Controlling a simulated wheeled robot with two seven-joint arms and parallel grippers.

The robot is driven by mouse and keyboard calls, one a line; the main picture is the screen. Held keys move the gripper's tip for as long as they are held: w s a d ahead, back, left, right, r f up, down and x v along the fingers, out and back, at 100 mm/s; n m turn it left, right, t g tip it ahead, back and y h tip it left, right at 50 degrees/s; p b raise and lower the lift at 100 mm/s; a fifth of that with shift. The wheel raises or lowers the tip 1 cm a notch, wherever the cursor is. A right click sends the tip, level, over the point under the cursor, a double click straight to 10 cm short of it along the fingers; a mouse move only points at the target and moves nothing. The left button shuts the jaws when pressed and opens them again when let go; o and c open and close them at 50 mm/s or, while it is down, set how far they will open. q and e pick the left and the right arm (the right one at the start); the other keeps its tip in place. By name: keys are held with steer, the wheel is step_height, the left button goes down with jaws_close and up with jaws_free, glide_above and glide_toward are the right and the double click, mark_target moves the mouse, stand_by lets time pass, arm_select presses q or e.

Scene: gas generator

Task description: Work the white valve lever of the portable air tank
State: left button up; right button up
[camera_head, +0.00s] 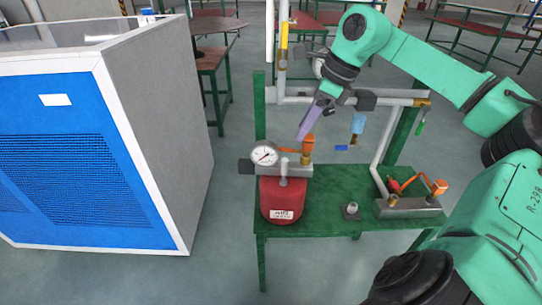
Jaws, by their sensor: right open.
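The red portable air tank (281,202) stands upright on the left end of the green table (335,212), with a white label on its front. A round white gauge (264,154) sits on top at the left. The small white valve lever (284,171) stands up at the tank's top, right of the gauge. My right gripper (302,136), with purple fingers, reaches down from the upper right. It is open, above and a little right of the lever, and appears apart from it. My left gripper is out of view.
An orange-and-brass fitting (307,147) stands just right of the lever, close below my right gripper. A grey pipe (380,140) and hanging blue-handled part (356,130) are behind. A second manifold (408,208) occupies the table's right. A large blue-fronted cabinet (85,160) stands left.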

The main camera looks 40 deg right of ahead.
mark_target(284, 172)
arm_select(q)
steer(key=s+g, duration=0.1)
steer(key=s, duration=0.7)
arm_select(e)
steer(key=p+x, duration=0.1)
steer(key=x, duration=0.2)
steer(key=p+x, duration=0.1)
steer(key=x, duration=0.3)
steer(key=s+p+x, duration=0.1)
steer(key=x, duration=0.3)
steer(key=shift+a+f, duration=0.25)
steer(key=shift+f, duration=0.3)
steer(key=shift+w+a+f, duration=0.1)
steer(key=shift+w+f, duration=0.1)
steer(key=shift+f, duration=0.2)
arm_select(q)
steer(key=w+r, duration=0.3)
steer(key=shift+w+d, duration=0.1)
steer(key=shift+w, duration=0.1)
arm_select(e)
jaws_close()
